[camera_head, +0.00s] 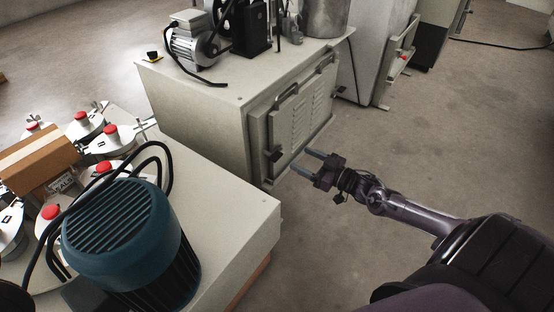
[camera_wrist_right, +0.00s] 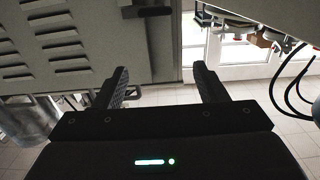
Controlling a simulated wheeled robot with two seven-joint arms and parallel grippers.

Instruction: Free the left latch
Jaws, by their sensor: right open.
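A grey cabinet has a louvered door panel (camera_head: 299,114) on its front. A black latch (camera_head: 275,156) sits near the left edge of that door, and a black latch part (camera_wrist_right: 147,11) shows at the top of the right wrist view. My right gripper (camera_head: 303,162) is open and empty, in front of the cabinet's lower left part. Its fingers point toward the latch but are apart from it. In the right wrist view the open fingers (camera_wrist_right: 160,72) have nothing between them. My left gripper is not in view.
A motor (camera_head: 190,42) and other parts stand on the cabinet top. A large teal motor (camera_head: 122,225) with black cables stands on a lower bench at left, near a cardboard box (camera_head: 38,158). Open concrete floor (camera_head: 440,140) lies to the right.

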